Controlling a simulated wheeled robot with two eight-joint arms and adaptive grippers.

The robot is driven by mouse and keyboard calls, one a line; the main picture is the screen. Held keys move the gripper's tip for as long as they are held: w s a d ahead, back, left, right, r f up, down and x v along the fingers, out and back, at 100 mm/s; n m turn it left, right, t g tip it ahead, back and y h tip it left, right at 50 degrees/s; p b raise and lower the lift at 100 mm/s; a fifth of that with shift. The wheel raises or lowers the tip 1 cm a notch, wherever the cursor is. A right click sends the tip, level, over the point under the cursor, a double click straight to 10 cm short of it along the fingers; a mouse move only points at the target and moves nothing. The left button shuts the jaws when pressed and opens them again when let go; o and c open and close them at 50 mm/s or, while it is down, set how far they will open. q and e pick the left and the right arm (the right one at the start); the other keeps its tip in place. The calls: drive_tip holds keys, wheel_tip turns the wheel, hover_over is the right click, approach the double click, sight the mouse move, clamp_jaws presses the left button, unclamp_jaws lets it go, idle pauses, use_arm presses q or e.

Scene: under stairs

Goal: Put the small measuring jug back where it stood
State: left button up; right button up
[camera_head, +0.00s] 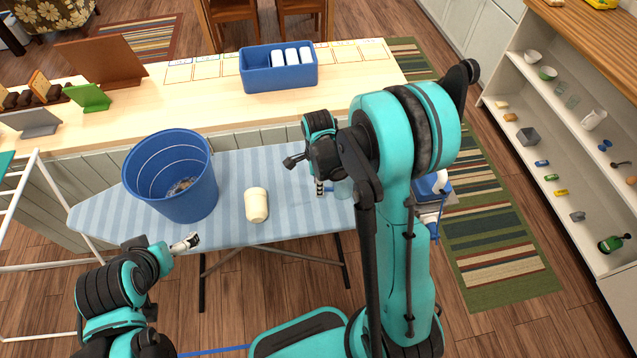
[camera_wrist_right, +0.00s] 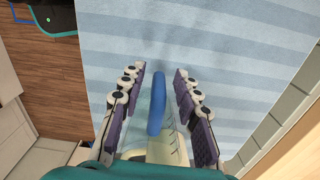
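The small measuring jug (camera_head: 343,189) is clear with a blue handle and stands on the striped ironing board (camera_head: 290,170), partly hidden by my right arm. In the right wrist view its blue handle (camera_wrist_right: 157,103) lies between the two fingers of my right gripper (camera_wrist_right: 160,74), with a gap on each side. The right gripper is open around the handle; the jug's body is partly hidden. My left gripper (camera_head: 186,243) is by the board's front edge, below the bucket, apart from the jug; its finger gap is too small to make out.
A blue bucket (camera_head: 190,195) and a cream cup (camera_head: 256,205) stand on the board left of the jug. Behind is a wooden counter (camera_head: 215,85) with a blue bin (camera_head: 262,80) of white items. A white shelf (camera_head: 555,145) with small things stands at right.

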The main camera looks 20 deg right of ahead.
drive_tip(key=shift+r, duration=0.3)
wheel_tip(320, 180, up, 12)
drive_tip(key=p, duration=0.2)
drive_tip(key=shift+f+p, duration=0.2)
drive_tip(key=shift+p, duration=0.2)
drive_tip(key=s+a+r+n+t, duration=0.2)
drive_tip(key=s+n, duration=0.4)
drive_tip(key=n, duration=0.4)
drive_tip(key=s+a+r+n+t, duration=0.2)
drive_tip(key=s+r+n+t, duration=0.3)
drive_tip(key=n, duration=0.6)
drive_tip(key=v, duration=0.2)
drive_tip(key=shift+s+a+r, duration=0.15)
drive_tip(key=shift+s+r, duration=0.05)
drive_tip(key=shift+s, duration=0.15)
